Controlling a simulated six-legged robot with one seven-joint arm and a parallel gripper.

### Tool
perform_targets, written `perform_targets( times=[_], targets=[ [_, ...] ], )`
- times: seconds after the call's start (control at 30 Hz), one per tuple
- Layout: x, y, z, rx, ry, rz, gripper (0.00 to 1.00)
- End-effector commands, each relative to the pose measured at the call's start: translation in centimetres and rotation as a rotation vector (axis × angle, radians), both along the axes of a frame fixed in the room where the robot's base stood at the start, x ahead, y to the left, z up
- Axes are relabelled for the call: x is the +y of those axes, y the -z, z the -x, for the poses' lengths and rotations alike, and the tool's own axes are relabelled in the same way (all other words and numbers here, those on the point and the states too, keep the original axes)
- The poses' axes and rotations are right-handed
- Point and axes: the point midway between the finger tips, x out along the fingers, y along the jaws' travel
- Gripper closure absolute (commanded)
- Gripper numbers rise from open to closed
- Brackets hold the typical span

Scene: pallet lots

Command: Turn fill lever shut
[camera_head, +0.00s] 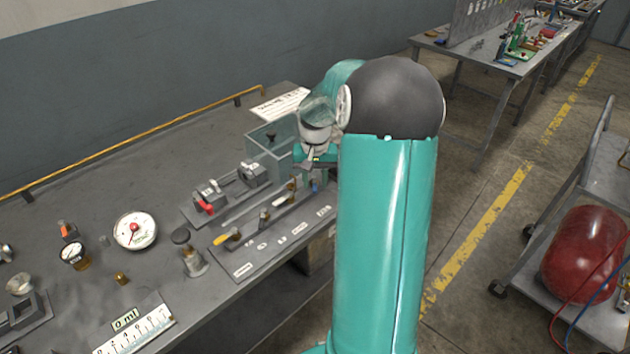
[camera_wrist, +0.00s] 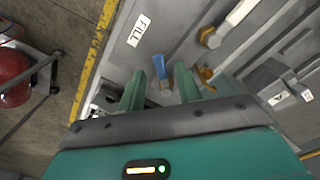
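The fill lever (camera_wrist: 163,82) has a blue handle and shows in the wrist view beside a white plate marked FILL (camera_wrist: 139,30). My gripper (camera_wrist: 160,70) is open, with its two green fingers apart on either side of the blue handle. A gap shows between the handle and each finger; I cannot tell how deep the handle sits between them. The lever's pivot is hard to make out. In the head view a small blue piece (camera_head: 314,187) shows below my gripper (camera_head: 316,163), which my arm partly covers.
A lever with a white handle (camera_wrist: 238,14) and brass body is close by. The bench (camera_head: 110,180) holds several valves, a round white gauge (camera_head: 135,231) and a clear box (camera_head: 272,142). A cart (camera_head: 520,270) with a red tank (camera_head: 584,258) stands right, across floor space.

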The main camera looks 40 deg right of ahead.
Motion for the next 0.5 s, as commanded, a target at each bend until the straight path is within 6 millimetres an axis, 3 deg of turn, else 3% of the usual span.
perform_targets(
  times=[0.33, 0.37, 0.5],
  targets=[
    [0.11, 0.75, 0.09, 0.001, -0.002, -0.001, 0.66],
    [0.1, 0.74, 0.09, 0.001, -0.002, -0.001, 0.68],
    [0.1, 0.73, 0.09, 0.001, -0.001, -0.001, 0.95]
  ],
)
